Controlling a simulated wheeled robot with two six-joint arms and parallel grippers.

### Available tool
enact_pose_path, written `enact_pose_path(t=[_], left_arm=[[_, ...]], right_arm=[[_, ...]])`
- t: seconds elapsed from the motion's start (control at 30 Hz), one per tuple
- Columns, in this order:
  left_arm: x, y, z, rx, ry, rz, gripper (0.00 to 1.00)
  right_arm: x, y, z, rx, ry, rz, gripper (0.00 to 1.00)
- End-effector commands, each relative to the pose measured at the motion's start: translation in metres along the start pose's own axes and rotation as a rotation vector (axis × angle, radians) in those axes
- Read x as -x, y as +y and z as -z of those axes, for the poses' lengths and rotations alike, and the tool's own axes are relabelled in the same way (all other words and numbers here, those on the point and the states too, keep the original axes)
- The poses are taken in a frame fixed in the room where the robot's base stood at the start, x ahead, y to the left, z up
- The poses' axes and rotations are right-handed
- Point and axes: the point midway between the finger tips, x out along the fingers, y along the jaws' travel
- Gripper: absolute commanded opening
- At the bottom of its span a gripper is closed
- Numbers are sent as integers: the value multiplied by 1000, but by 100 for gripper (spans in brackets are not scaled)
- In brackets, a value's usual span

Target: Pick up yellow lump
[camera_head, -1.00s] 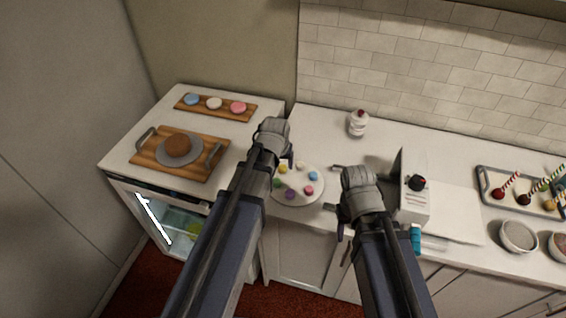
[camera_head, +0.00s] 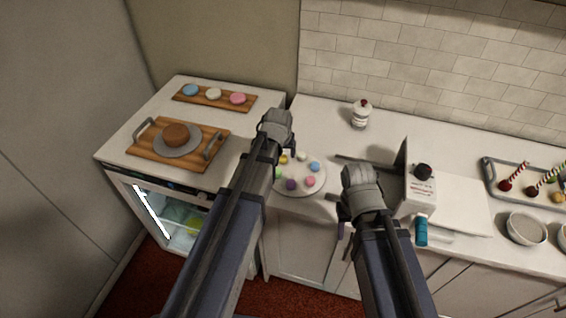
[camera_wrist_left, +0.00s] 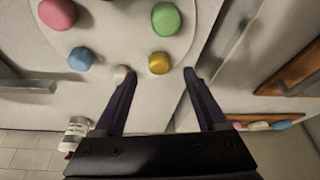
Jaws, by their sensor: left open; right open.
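The yellow lump (camera_head: 284,159) sits on a round white plate (camera_head: 312,188) with several other coloured lumps, partly hidden by my left arm in the head view. In the left wrist view the yellow lump (camera_wrist_left: 159,63) lies just past the fingertips, about midway between them. My left gripper (camera_wrist_left: 160,76) is open and empty over the plate's edge. A white lump (camera_wrist_left: 121,74) is close beside its left fingertip in that view. A green lump (camera_wrist_left: 166,19) lies beyond the yellow one. My right gripper (camera_head: 345,212) is open, to the right of the plate at the counter's front; its fingertips are poorly seen.
A white box-shaped device (camera_head: 420,190) stands right of my right gripper. A jar (camera_head: 360,115) stands behind the plate. On the left are a wooden board (camera_head: 140,157) with a brown cake and another board (camera_head: 183,97) with several coloured pieces. A tray (camera_head: 489,175) is far right.

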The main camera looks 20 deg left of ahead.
Motion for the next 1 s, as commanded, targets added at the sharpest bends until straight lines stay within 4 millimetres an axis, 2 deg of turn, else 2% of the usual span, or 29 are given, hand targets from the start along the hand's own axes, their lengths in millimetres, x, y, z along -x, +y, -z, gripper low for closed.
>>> enact_pose_path(t=[0.03,0.2,0.5,1.0], left_arm=[[-14,1,0,0,0,0,74],[-33,2,0,0,0,0,74],[-34,1,1,0,0,0,74],[-34,1,1,0,0,0,19]], right_arm=[[-13,-1,1,0,0,0,50],[-30,-3,2,0,0,0,50],[-31,-3,2,0,0,0,50],[-31,-3,2,0,0,0,50]])
